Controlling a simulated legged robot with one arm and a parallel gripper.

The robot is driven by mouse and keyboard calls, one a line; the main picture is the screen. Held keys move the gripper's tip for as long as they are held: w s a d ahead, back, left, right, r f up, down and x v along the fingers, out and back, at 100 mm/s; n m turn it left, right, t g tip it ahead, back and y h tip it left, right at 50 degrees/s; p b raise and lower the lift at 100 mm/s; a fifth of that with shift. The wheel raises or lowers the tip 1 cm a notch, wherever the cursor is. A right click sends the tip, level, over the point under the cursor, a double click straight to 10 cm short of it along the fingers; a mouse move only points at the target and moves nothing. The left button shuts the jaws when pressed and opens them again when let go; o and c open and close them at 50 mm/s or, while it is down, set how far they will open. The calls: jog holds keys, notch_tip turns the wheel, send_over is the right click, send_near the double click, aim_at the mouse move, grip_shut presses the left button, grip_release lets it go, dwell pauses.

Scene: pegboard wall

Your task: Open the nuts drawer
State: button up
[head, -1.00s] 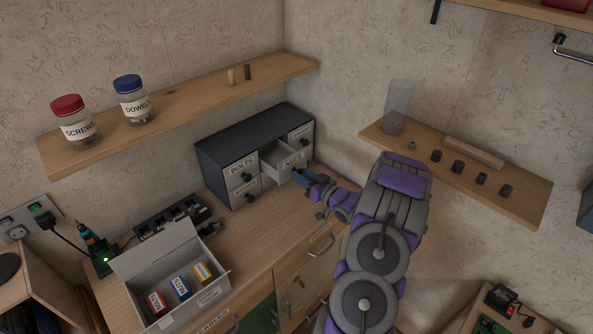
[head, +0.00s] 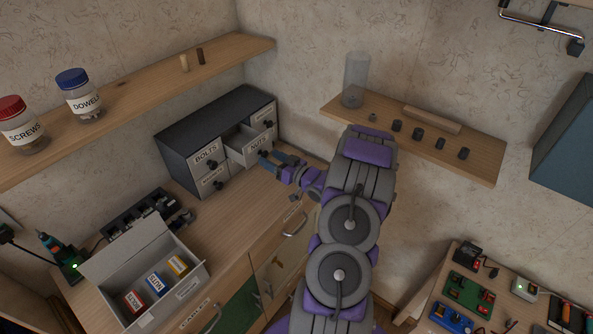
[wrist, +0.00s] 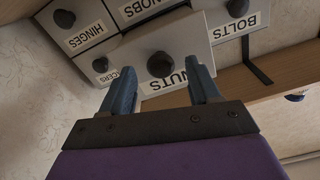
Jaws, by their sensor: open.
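The nuts drawer (head: 247,146) sits in the dark small-parts cabinet (head: 217,118) and stands pulled out, its hollow inside showing in the head view. In the wrist view the nuts drawer's white front (wrist: 188,45) appears upside down, with a dark round knob and a partly hidden NUTS label. My gripper (head: 270,161) is close in front of that drawer front. In the wrist view my gripper (wrist: 163,72) has its two blue fingers apart, one on each side of the knob. I cannot tell whether they touch the drawer.
The bolts drawer (head: 206,156) beside it is shut. An open box (head: 193,280) with small cartons stands on the bench in front. Shelves with jars (head: 80,98) and pegs hang on both walls. The bench top before the cabinet is mostly clear.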

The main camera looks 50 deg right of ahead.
jog(key=s+p, duration=0.2)
jog(key=s, duration=1.4)
jog(key=shift+d, duration=0.15)
jog(key=shift+f, duration=0.1)
jog(key=w+d+r+n+g+h, duration=0.1)
jog(key=w+r+n+g+h, duration=0.15)
jog(key=w+g, duration=0.6)
jog(key=w+a+r+m+g+h, duration=0.1)
jog(key=a+r+g+h, duration=0.2)
jog(key=a+r, duration=0.5)
jog(key=s+a+r+g+y, duration=0.1)
jog(key=s+a+r+g, duration=0.1)
jog(key=s+a, duration=0.6)
jog(key=s+a+r+g+y, duration=0.2)
jog(key=s+a, duration=0.7)
jog(key=a, duration=0.6)
jog(key=s+a+r+n+g+y, duration=0.1)
jog(key=s+a+r+g+y, duration=0.1)
jog(key=s+a, duration=0.7)
jog(key=a+r+g, duration=0.1)
jog(key=a+g, duration=0.1)
jog(key=a, duration=0.1)
jog(key=shift+r, duration=0.25)
